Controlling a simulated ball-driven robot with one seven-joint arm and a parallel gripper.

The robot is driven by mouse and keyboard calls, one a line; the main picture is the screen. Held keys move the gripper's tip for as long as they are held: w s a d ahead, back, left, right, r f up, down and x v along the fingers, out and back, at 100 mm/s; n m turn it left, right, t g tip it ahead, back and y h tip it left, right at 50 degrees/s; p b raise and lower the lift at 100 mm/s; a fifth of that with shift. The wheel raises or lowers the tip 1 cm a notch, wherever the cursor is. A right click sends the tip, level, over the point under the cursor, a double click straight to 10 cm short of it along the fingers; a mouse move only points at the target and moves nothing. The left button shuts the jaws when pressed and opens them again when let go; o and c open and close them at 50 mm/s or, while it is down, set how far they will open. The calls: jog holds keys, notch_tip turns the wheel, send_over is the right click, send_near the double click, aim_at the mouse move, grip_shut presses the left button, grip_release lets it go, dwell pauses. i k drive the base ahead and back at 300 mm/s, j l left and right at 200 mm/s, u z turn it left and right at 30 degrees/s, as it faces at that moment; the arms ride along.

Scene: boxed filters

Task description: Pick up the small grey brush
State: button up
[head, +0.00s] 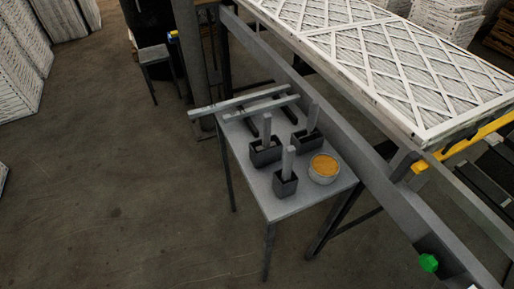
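A small grey table (290,207) stands in the middle of the view. On it are three upright pieces with dark, block-like bases and light grey handles, which look like brushes. One is nearest the front edge (286,182), one is behind it to the left (265,146), and one is farther back to the right (308,134). I cannot tell which of them is the small grey brush, or whether the dark parts are bristles or holders. My gripper is not in view.
A round tub with orange-brown contents (324,168) sits at the table's right. Two long grey bars (241,102) lie across its back. A grey frame with a large white filter (400,65) runs close along the right. A stool (153,55) stands behind. Floor left of the table is clear.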

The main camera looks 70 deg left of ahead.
aim_at(290, 153)
jog(key=i+u, duration=0.15)
jog(key=u, duration=0.35)
jog(key=i+j+u, duration=0.1)
jog(key=u, duration=0.35)
jog(key=i+l+u, duration=0.1)
jog(key=u, duration=0.4)
jog(key=j+z, duration=0.1)
jog(key=z, duration=0.35)
jog(key=j+z, duration=0.2)
jog(key=z, duration=0.25)
jog(key=j+z, duration=0.15)
jog(key=z, duration=0.25)
jog(key=j+z, duration=0.15)
jog(key=z, duration=0.3)
jog(key=j+z, duration=0.15)
jog(key=z, duration=0.3)
jog(key=j+z, duration=0.1)
jog(key=z, duration=0.35)
jog(key=i+l+z, duration=0.1)
jog(key=z, duration=0.15)
jog(key=i+l+z, duration=0.1)
jog(key=z, duration=0.15)
jog(key=i, duration=0.25)
jog(key=k+l, duration=0.2)
jog(key=k+u, duration=0.2)
jog(key=u, duration=0.35)
